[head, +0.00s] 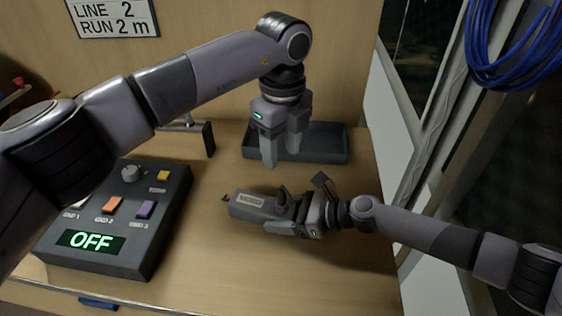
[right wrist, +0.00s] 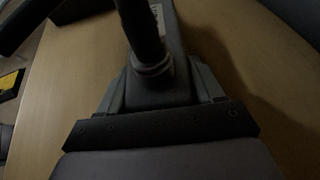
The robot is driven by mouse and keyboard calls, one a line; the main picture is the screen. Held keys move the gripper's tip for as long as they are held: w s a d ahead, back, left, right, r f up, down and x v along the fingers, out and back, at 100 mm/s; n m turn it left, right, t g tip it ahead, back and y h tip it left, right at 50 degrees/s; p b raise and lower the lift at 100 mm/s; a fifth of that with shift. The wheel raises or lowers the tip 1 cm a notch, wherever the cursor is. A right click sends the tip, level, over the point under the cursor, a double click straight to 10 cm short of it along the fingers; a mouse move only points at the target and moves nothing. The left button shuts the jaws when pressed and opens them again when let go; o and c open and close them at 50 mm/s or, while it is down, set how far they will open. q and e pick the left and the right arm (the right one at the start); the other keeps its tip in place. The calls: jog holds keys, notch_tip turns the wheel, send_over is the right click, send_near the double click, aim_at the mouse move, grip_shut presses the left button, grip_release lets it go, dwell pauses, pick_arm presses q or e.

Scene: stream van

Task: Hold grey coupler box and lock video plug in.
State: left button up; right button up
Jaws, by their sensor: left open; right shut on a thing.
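The grey coupler box (head: 248,205) lies low over the table with a pale label on top and a small dark fitting at its left end. My right gripper (head: 283,217) is shut on its right end; the box also shows in the right wrist view (right wrist: 176,40). A dark cylindrical piece with a ringed collar (right wrist: 150,58), perhaps the video plug, rises in front of the box in that view. Whether it is seated or locked cannot be told. My left gripper (head: 281,157) is open and empty, pointing down above the table, behind the box.
A dark shallow tray (head: 325,155) stands at the back, behind my left gripper. A control panel (head: 110,250) with coloured buttons and a lit OFF display fills the left. Blue cables (head: 520,60) hang at upper right. The table in front of the box is clear.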

jog(key=o, duration=1.3)
pick_arm(q)
jog(key=shift+r, duration=0.25)
